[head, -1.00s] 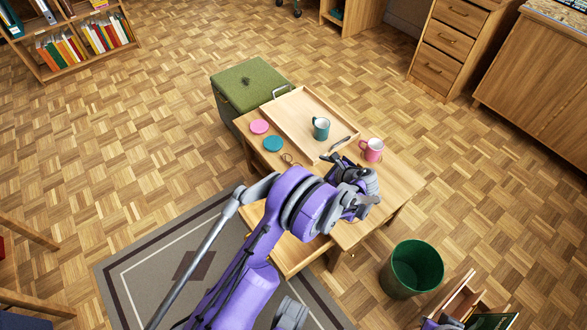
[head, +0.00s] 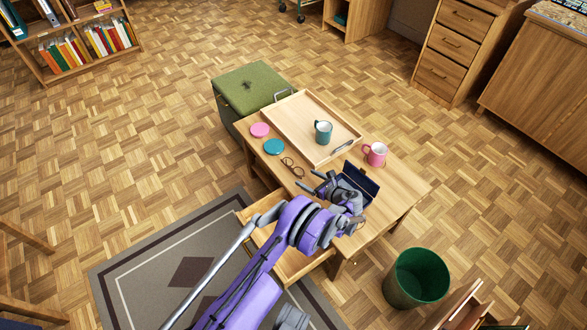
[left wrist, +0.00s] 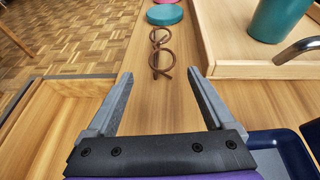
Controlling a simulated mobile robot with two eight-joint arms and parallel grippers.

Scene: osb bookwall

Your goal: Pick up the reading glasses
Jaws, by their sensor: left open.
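The reading glasses (head: 293,167) are brown and round-rimmed. They lie on the low wooden table (head: 400,186) between the teal coaster (head: 274,147) and my left gripper. In the left wrist view the glasses (left wrist: 161,54) lie ahead of the fingers, around the middle of the gap, and nothing touches them. My left gripper (head: 316,183) is open and empty over the table, also seen with spread fingers in the left wrist view (left wrist: 158,85). My right gripper is not in view.
A wooden tray (head: 290,112) with a teal mug (head: 323,132) stands beside the glasses. An open dark blue case (head: 361,180) is close to my left gripper. A pink mug (head: 375,154) and pink coaster (head: 260,130) are on the table. An open drawer (head: 300,262) juts out at the front.

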